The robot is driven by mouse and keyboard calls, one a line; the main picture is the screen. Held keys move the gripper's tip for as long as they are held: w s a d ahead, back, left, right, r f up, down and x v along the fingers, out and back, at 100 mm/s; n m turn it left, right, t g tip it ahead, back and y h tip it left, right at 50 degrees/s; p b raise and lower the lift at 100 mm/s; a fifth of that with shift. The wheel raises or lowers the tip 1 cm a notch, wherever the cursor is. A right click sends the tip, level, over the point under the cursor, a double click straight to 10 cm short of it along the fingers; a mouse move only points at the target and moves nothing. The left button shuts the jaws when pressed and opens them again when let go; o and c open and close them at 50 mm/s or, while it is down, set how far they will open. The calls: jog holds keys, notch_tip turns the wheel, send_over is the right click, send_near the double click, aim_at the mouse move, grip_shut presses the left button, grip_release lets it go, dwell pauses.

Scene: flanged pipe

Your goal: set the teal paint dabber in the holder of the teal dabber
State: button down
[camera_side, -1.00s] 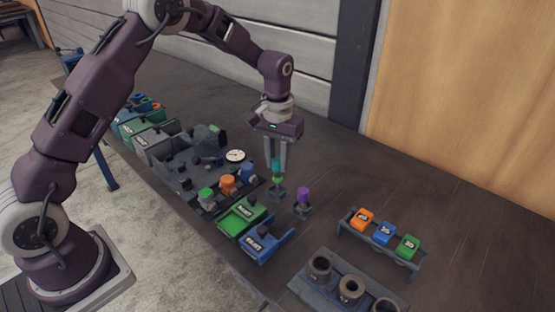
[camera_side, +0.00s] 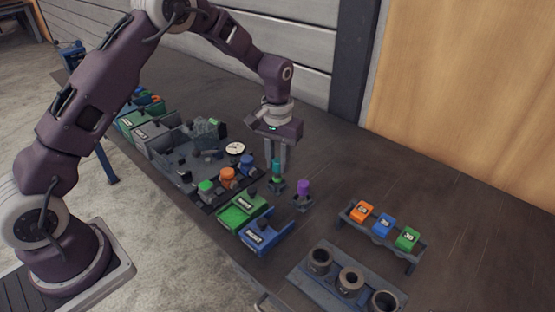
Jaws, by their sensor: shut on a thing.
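My gripper (camera_side: 276,168) points straight down and is shut on the teal paint dabber (camera_side: 276,180). The dabber is upright, with its lower end at a small dark holder (camera_side: 277,190) on the table. I cannot tell whether the dabber is fully seated, as the parts are small and the fingers cover its top. A purple dabber (camera_side: 303,187) stands upright in a similar holder (camera_side: 302,204) just to the right, apart from my fingers.
Left of the gripper is a dark panel with green, orange and blue knobs (camera_side: 228,177). Green (camera_side: 240,209) and blue (camera_side: 264,236) bins stand in front. A rack of coloured blocks (camera_side: 384,228) and a plate with dark pipe rings (camera_side: 350,281) lie right. The back right table is clear.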

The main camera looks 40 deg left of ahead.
aim_at(278, 160)
jog(key=shift+f, duration=1)
jog(key=c, duration=0.7)
grip_release()
jog(key=shift+r, duration=0.15)
jog(key=shift+r, duration=3.4)
jog(key=shift+r, duration=0.1)
